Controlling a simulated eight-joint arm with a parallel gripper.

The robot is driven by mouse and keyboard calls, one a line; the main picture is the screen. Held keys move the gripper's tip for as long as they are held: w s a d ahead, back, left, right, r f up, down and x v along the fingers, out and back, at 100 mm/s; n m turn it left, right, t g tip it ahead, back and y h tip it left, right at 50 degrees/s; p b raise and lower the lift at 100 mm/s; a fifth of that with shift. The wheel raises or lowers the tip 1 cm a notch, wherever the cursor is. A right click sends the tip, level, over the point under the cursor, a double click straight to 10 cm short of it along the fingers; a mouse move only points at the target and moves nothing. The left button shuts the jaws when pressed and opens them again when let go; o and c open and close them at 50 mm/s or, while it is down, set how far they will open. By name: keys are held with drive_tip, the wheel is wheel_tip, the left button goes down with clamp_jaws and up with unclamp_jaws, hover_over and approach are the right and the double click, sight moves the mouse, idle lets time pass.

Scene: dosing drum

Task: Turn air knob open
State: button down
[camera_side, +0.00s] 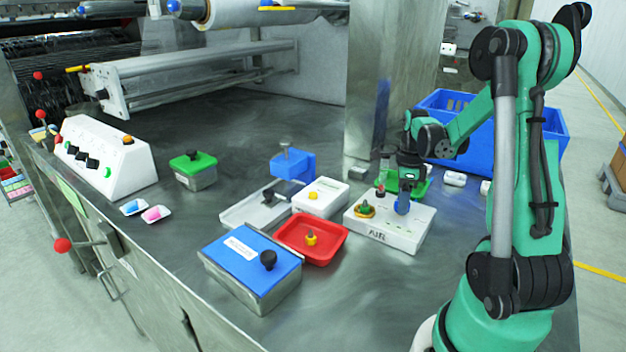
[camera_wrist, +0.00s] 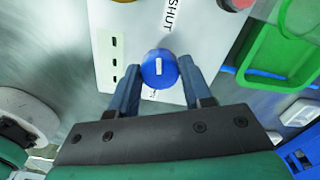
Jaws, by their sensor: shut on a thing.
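The white air box (camera_side: 385,236), marked AIR on its front, stands on the steel table at centre right in the side view. The blue air knob (camera_wrist: 159,72) is round with a white pointer mark, which lies nearly along the picture's vertical in the wrist view. A SHUT label shows above the knob there; another label below it is mostly hidden. My gripper (camera_wrist: 158,82) is shut on the knob, one finger at each side. In the side view my gripper (camera_side: 404,190) reaches down onto the box's right part, and the fingers partly hide the knob.
A brass-and-green fitting (camera_side: 364,209) and a red button (camera_side: 380,191) sit on the same box. A green tray (camera_side: 420,189) and a blue crate (camera_side: 548,135) stand behind. A red tray (camera_side: 332,250) and a blue-lidded box (camera_side: 240,280) stand to the left. The front right table is clear.

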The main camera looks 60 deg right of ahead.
drive_tip(key=n, duration=0.9)
drive_tip(key=shift+a+n, duration=0.1)
drive_tip(key=shift+n, duration=0.3)
drive_tip(key=n, duration=0.4)
drive_tip(key=shift+n, duration=0.3)
drive_tip(key=n, duration=0.4)
drive_tip(key=shift+n+h, duration=0.3)
drive_tip(key=n, duration=1.3)
drive_tip(key=shift+s, duration=0.1)
drive_tip(key=shift+n, duration=0.3)
drive_tip(key=shift+c, duration=1.8)
unclamp_jaws()
